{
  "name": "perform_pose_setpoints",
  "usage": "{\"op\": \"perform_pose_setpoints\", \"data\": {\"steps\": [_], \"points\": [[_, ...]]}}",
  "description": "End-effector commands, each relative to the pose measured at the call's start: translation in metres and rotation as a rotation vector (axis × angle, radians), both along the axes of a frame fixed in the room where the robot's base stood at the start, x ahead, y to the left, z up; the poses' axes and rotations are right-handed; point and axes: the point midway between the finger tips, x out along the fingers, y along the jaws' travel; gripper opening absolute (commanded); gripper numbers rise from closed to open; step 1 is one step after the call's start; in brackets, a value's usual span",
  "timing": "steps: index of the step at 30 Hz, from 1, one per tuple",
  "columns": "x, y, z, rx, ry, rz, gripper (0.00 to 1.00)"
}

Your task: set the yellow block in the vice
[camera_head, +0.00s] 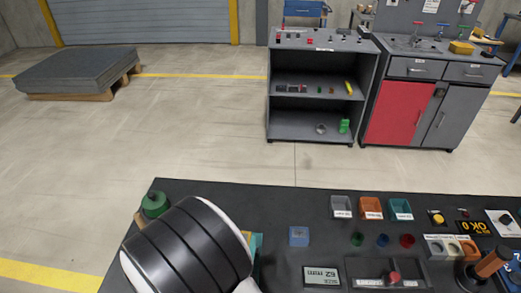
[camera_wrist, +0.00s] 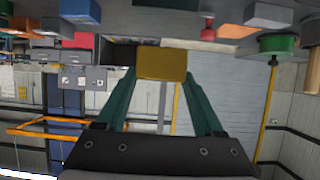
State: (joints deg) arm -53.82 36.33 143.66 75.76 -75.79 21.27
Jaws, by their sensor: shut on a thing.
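My gripper (camera_wrist: 161,76) has two teal fingers, shut on a yellow block (camera_wrist: 161,61) held between their tips in the wrist view. In the head view my dark and white arm hides most of the gripper. I cannot pick out the vice for certain. A dark fixture with a red knob (camera_head: 394,277) lies at the front of the dark bench (camera_head: 290,205), right of the arm.
A blue block (camera_head: 299,236) stands right of my arm. Grey (camera_head: 341,206), orange (camera_head: 371,207) and teal (camera_head: 400,208) bins line the bench's back. A green spool-like part (camera_head: 154,205) is at the back left. A display (camera_head: 322,276) lies in front. The bench's back middle is clear.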

Motion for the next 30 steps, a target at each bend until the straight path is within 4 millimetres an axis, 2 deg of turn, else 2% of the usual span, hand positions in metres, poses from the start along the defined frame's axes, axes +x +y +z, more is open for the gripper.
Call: {"op": "perform_pose_setpoints", "data": {"steps": [4,13,24,30], "points": [[-0.014,0.001,-0.011,0.002,-0.001,0.01,0.0],[-0.015,0.001,-0.012,-0.003,-0.003,0.01,0.0],[-0.015,0.0,-0.052,-0.004,-0.001,0.008,0.0],[-0.015,0.001,-0.059,-0.001,-0.003,0.009,0.0]]}}
